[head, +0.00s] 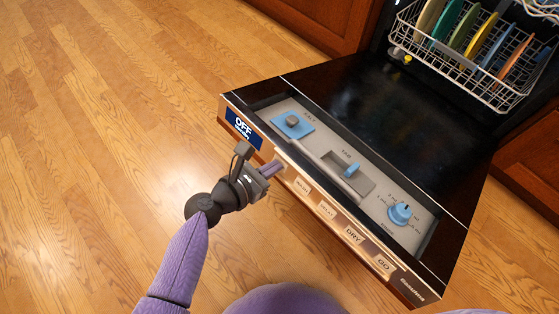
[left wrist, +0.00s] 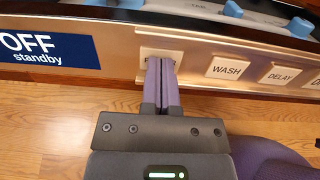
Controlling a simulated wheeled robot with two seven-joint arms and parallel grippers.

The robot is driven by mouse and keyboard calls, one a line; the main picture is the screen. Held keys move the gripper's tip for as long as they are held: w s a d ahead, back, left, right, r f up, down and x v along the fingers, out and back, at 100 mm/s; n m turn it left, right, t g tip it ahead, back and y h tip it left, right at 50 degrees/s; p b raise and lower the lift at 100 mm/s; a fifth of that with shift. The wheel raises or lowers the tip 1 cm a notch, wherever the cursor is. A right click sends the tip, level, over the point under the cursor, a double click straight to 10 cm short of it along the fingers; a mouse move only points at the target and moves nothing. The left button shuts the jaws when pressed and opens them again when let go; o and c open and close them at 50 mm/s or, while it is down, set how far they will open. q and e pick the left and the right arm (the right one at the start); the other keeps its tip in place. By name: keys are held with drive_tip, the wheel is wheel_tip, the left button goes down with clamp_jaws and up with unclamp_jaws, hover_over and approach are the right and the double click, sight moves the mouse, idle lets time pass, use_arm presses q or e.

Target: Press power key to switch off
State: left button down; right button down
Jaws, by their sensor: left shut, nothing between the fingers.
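The dishwasher door (head: 350,130) is folded down open, with a key strip along its front edge. The power key (left wrist: 152,52) is a pale square at the left end of the key strip in the left wrist view, mostly hidden behind my fingertips. My left gripper (head: 276,166) is shut and empty, its purple fingertips at the power key, touching or nearly so. It also shows in the left wrist view (left wrist: 160,66). The blue display (head: 243,128) left of the key reads "OFF"; in the left wrist view the display (left wrist: 45,49) reads "OFF standby". My right gripper is out of view.
Keys for wash (left wrist: 230,67), delay (left wrist: 280,75), dry (head: 353,235) and go (head: 383,263) continue to the right. The door's inner panel carries a blue dial (head: 400,213). A rack (head: 470,65) with several plates stands inside. The wooden floor (head: 100,130) at left is clear.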

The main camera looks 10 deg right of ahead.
use_arm(q)
drive_tip(key=p+v, duration=0.3)
drive_tip(key=v, duration=0.3)
idle(0.8)
